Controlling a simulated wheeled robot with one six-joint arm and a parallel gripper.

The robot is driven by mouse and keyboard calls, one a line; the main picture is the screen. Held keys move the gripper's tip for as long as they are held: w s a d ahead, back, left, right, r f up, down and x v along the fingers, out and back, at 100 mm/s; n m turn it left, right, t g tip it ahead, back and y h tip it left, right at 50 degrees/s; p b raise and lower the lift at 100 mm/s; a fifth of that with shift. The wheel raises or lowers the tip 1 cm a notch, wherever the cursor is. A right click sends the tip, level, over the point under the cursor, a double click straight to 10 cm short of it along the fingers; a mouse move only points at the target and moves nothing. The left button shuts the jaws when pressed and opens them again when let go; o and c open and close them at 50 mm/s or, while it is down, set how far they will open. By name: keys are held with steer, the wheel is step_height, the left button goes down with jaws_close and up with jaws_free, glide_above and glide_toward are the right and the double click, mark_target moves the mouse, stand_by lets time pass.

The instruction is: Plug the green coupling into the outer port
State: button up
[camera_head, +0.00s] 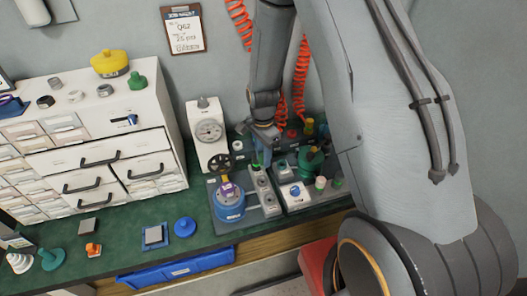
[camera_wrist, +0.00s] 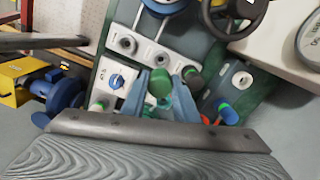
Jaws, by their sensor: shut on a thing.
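The green coupling (camera_wrist: 160,84) is between the fingers of my gripper (camera_wrist: 160,97) in the wrist view. My gripper (camera_head: 262,150) is shut on it and points down at the test bench in the head view. A pale block (camera_wrist: 143,52) with several round ports in a row lies beyond the fingers. One end port (camera_wrist: 126,45) is clear, and the middle port (camera_wrist: 160,58) also shows. The port at the other end (camera_wrist: 193,76) is close to the fingers and partly hidden. I cannot tell whether the coupling touches the block.
A blue vessel (camera_head: 229,204) with a dark handwheel (camera_head: 219,163) stands left of the port block. A white dial gauge (camera_head: 208,131) stands behind. Green fittings (camera_head: 311,158) crowd the right side. A drawer cabinet (camera_head: 90,150) stands left, and loose parts lie along the front bench.

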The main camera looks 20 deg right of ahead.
mark_target(262, 167)
steer(key=shift+a+f+b, duration=0.25)
steer(key=shift+f+b, duration=0.2)
steer(key=shift+f, duration=0.2)
steer(key=shift+f+b, duration=1.35)
steer(key=shift+f, duration=0.75)
steer(key=shift+f+b, duration=0.6)
steer(key=shift+f, duration=0.85)
steer(key=o, duration=1.2)
steer(key=shift+r, duration=0.1)
step_height(262, 167, up, 7)
steer(key=shift+b, duration=0.65)
steer(key=shift+r, duration=0.35)
